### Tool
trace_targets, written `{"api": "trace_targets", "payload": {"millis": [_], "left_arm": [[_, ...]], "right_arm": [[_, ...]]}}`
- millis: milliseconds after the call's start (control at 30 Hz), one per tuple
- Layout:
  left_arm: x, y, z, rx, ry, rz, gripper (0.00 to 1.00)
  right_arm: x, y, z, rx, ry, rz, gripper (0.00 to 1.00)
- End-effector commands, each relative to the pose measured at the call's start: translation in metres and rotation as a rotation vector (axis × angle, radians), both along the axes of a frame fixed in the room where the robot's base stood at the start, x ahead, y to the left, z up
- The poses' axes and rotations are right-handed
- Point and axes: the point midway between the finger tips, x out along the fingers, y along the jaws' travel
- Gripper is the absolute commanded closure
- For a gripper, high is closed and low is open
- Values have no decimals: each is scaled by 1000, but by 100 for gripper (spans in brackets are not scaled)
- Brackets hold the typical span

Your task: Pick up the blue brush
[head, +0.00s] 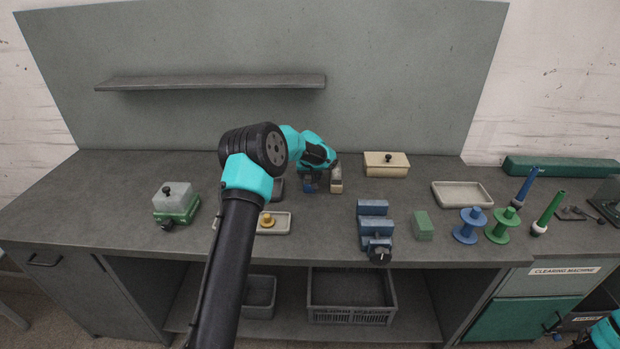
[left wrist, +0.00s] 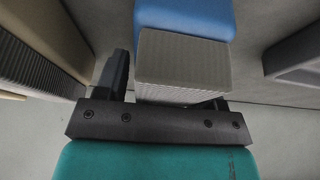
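The blue brush (head: 311,187) stands near the back middle of the bench, partly hidden by my left gripper (head: 314,178). In the left wrist view the blue brush (left wrist: 185,18) shows a blue body with a grey ribbed bristle block facing the camera. My left gripper (left wrist: 165,85) is at the brush. One dark finger is on its left with a narrow gap, and the other is mostly hidden behind the bristles. The fingers look spread apart. Only part of my right arm shows at the lower right corner; its fingers cannot be made out.
A beige brush (head: 336,185) stands close to the right of the blue one. A cream box (head: 386,158) is behind to the right. A blue vise-like block (head: 375,228) is front right.

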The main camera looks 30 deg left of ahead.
Motion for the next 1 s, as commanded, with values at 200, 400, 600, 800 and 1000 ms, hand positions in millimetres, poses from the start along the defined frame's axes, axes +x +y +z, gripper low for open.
{"api": "trace_targets", "payload": {"millis": [200, 400, 600, 800, 1000], "left_arm": [[0, 0, 0, 0, 0, 0, 59], [0, 0, 0, 0, 0, 0, 78], [0, 0, 1, 0, -1, 0, 78], [0, 0, 7, 1, -2, 0, 78], [0, 0, 25, 0, -3, 1, 78]], "right_arm": [[0, 0, 0, 0, 0, 0, 57], [0, 0, 0, 0, 0, 0, 57], [0, 0, 0, 0, 0, 0, 57], [0, 0, 0, 0, 0, 0, 57], [0, 0, 0, 0, 0, 0, 57]]}}
